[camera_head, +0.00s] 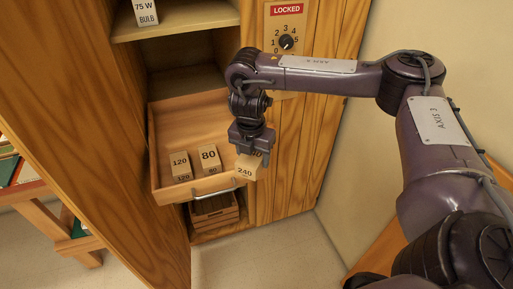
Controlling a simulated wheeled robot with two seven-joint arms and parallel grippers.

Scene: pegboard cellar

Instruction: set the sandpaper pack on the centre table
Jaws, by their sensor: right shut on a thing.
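My right gripper (251,150) points down and is shut on a tan sandpaper pack (246,172) marked 240. It holds the pack just off the front right corner of an open wooden drawer (160,190). Inside the drawer stand a pack marked 120 (181,166) and a pack marked 80 (209,158). The top of the held pack is hidden by the gripper fingers. My left gripper is not in view. I cannot tell whether the centre table is in view.
A wooden cabinet (70,90) surrounds the drawer, with a bulb box (145,12) on its upper shelf. A locked dial panel (287,40) is at the right. A slatted crate (214,210) sits below. A wooden table (30,190) shows at the left edge. Bare floor (260,260) lies in front.

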